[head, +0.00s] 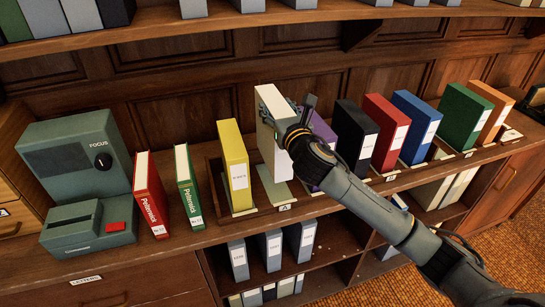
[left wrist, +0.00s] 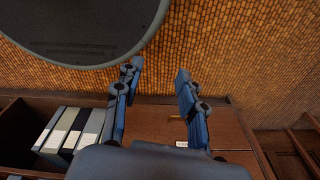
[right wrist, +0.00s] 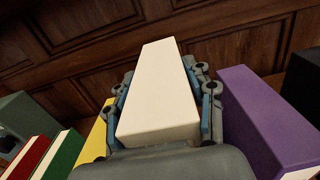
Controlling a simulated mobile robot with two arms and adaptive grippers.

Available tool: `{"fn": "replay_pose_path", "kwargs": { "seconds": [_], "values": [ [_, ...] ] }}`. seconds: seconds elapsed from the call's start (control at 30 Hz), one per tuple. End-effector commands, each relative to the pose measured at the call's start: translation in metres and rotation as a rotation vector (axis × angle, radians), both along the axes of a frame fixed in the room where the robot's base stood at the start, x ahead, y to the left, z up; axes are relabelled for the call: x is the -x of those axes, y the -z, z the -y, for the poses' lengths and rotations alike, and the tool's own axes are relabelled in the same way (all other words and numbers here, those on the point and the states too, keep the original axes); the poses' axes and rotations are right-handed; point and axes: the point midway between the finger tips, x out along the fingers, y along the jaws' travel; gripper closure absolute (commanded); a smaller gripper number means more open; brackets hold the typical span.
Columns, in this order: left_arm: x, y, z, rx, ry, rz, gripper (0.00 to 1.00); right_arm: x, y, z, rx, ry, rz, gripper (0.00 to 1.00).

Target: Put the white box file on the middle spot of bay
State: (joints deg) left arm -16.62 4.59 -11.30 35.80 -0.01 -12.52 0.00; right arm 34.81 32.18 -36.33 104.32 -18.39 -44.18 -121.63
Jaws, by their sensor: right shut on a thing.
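The white box file (head: 268,128) stands upright in my right gripper (head: 292,128), between a yellow file (head: 236,165) and a purple file (head: 321,146). It is over the middle spot (head: 277,193) of the bay labelled A (head: 285,207); the pale front of that spot shows below it. I cannot tell whether its bottom touches the spot. The right wrist view shows the file (right wrist: 158,95) between both fingers. My left gripper (left wrist: 158,80) is open and empty in the left wrist view, and is not visible in the head view.
A red book (head: 150,195) and a green book (head: 188,187) stand left of the bay, beside a grey-green machine (head: 75,160). Black, red, blue, green and orange files stand to the right. A shelf (head: 200,28) with more files runs above.

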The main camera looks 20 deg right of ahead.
Motion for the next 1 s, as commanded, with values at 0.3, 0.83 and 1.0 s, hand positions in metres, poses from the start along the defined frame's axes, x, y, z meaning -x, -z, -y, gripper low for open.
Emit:
{"fn": "replay_pose_path", "kwargs": {
  "seconds": [0.3,0.83,1.0],
  "values": [
    [0.023,0.000,-0.001,-0.003,0.003,-0.035,0.60,0.000,0.043,-0.001,-0.001,-0.001,0.004,1.00],
    [0.004,0.000,0.001,0.001,0.004,-0.004,0.60,0.001,0.081,-0.001,0.000,-0.002,0.006,1.00],
    [0.007,0.001,0.001,0.001,0.004,-0.009,0.60,0.001,0.083,-0.001,0.000,-0.002,0.005,1.00]
  ]
}}
